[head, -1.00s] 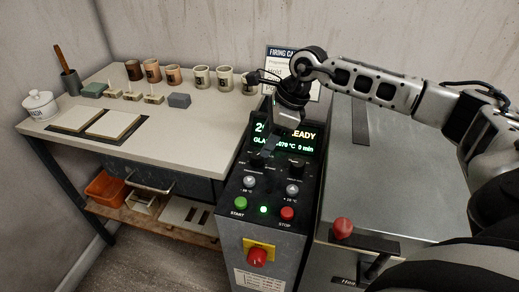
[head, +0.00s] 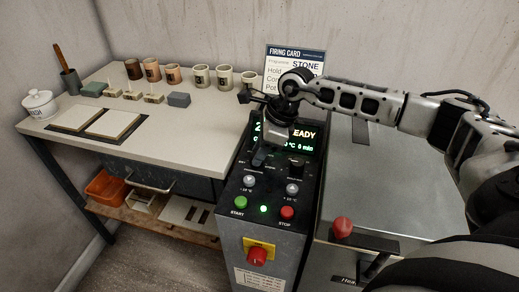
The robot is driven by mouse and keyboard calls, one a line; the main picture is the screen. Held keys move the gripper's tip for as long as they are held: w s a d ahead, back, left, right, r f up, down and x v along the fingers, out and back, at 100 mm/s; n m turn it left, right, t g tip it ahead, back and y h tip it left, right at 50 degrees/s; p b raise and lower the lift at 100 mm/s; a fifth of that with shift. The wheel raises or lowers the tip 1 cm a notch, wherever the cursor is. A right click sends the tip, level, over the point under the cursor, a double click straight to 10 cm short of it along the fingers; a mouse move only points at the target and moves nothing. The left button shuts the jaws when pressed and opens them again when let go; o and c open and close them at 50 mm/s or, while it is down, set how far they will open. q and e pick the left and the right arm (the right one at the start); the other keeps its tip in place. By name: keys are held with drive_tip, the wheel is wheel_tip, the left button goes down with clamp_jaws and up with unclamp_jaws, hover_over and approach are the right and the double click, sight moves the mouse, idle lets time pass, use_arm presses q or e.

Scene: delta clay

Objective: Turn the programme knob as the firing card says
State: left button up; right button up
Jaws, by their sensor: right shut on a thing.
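The firing card (head: 296,53) stands behind the control panel (head: 262,200). The display (head: 304,140) shows "EADY" and "°C 0 min"; the programme name is covered. My left gripper is out of view.
A second black knob (head: 296,167) is close right of the gripper. Below are two grey buttons, the green START button (head: 240,202), the red STOP button (head: 287,212) and a red switch (head: 257,256). The kiln lid (head: 375,190) is on the right, a table with cups on the left.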

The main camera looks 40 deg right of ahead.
drive_tip(key=shift+m, duration=0.3)
drive_tip(key=m, duration=0.2)
drive_tip(key=m+t+h+b, duration=0.1)
drive_tip(key=m, duration=0.1)
drive_tip(key=shift+a+m, duration=0.2)
drive_tip(key=shift+m, duration=0.1)
drive_tip(key=m+b, duration=0.1)
drive_tip(key=m+h+b, duration=0.1)
drive_tip(key=m, duration=0.1)
drive_tip(key=shift+s+a+f+t+h, duration=0.1)
drive_tip(key=shift+t+h, duration=0.2)
drive_tip(key=shift+t, duration=0.1)
drive_tip(key=m+h+b, duration=0.1)
drive_tip(key=m, duration=0.1)
drive_tip(key=shift+m, duration=0.4)
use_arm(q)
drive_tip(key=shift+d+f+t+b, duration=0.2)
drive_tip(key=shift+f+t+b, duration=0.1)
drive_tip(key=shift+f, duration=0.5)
use_arm(e)
drive_tip(key=shift+m, duration=0.4)
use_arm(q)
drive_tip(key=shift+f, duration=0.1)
use_arm(e)
drive_tip(key=o, duration=1)
drive_tip(key=shift+c, duration=0.2)
